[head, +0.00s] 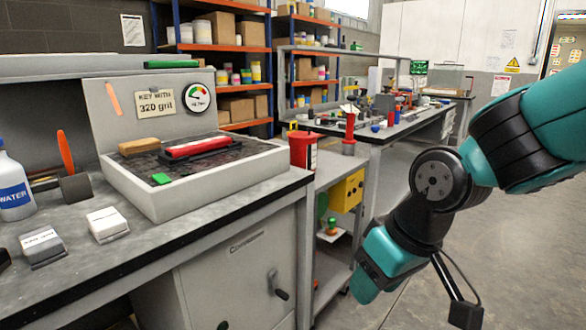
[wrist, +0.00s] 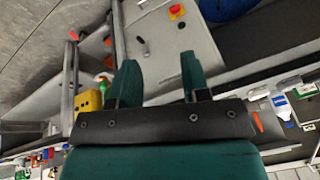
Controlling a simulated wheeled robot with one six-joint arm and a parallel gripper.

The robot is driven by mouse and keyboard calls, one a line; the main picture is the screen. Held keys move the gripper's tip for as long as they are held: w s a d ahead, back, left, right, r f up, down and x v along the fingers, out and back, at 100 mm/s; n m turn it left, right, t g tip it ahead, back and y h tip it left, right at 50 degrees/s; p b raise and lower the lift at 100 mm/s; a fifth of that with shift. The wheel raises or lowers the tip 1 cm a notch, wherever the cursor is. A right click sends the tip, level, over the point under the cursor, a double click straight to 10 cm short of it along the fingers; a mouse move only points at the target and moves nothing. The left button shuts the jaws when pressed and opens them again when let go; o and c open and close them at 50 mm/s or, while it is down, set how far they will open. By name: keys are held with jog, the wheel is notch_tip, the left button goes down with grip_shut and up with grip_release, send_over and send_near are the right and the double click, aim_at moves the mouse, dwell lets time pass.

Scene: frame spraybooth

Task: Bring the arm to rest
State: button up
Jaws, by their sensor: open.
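My arm comes in from the right of the head view, teal and black, bent at a dark round joint. My gripper (head: 368,283) hangs low over the floor, right of the grey bench and in front of the cart. In the wrist view my gripper (wrist: 162,80) shows two teal fingers spread apart with nothing between them. The fingers touch nothing that I can see. In the head view the fingertips are hard to make out.
The bench (head: 133,247) at left holds a grey tray (head: 202,195) with a red sanding block (head: 200,148), and a water bottle (head: 13,187). A cart with a yellow box (head: 347,190) and a red can (head: 303,151) stands beside it. Open floor (head: 520,260) lies at right.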

jog(key=s+d+r+g, duration=0.1)
jog(key=s+d, duration=0.1)
jog(key=s, duration=0.4)
jog(key=s+d+r+g, duration=0.1)
jog(key=s+d+r, duration=0.1)
jog(key=s, duration=0.4)
notch_tip(320, 180, up, 15)
jog(key=p, duration=1.4)
jog(key=shift+s+a+f+n+y+p, duration=0.15)
jog(key=shift+s+a+n+y+p, duration=0.15)
jog(key=shift+s+y+p, duration=0.1)
